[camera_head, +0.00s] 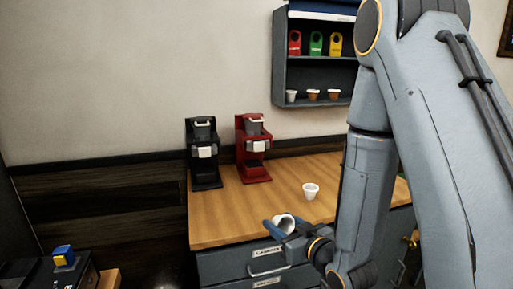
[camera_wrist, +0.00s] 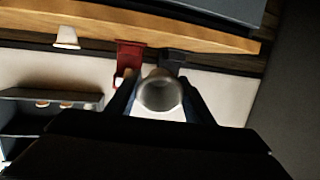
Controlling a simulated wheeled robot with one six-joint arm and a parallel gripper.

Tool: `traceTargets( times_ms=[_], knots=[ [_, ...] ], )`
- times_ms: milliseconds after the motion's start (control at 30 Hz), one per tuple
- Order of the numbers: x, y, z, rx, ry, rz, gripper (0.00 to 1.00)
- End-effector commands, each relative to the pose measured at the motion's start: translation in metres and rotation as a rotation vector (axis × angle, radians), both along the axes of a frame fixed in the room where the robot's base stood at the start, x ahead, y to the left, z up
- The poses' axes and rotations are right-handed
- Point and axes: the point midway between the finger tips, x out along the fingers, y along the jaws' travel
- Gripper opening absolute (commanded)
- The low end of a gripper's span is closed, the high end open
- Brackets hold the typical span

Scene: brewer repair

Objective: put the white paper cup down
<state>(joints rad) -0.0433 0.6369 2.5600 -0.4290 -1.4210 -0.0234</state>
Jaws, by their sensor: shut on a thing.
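A white paper cup (camera_head: 284,221) is held in my gripper (camera_head: 281,230), tilted, above the front edge of the wooden counter. In the wrist view the cup (camera_wrist: 160,93) sits between the two fingers (camera_wrist: 160,100), its round opening facing the camera. A second white cup (camera_head: 311,191) stands upright on the counter (camera_head: 225,225), behind and to the right of the held one. It also shows in the upside-down wrist view (camera_wrist: 67,38).
A black brewer (camera_head: 204,160) and a red brewer (camera_head: 252,155) stand at the counter's back left. A wall shelf (camera_head: 280,75) holds coloured tags and small cups. Counter drawers (camera_head: 225,268) lie below the gripper. The counter between brewers and gripper is clear.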

Motion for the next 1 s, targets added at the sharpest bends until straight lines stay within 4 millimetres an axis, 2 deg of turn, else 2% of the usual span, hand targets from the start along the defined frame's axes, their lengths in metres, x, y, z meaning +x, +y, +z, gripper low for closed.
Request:
traceTargets(
  times_ms=[267,467,667,833,1000],
  knots=[
    [0.007,-0.016,-0.02,0.015,0.008,-0.07,0.27],
    [0.014,-0.035,-0.039,0.024,0.011,-0.144,0.27],
    [0.017,-0.063,-0.069,0.029,0.015,-0.249,0.27],
    [0.015,-0.096,-0.103,0.02,0.011,-0.37,0.27],
    [0.01,-0.118,-0.124,0.007,0.005,-0.448,0.27]
  ],
)
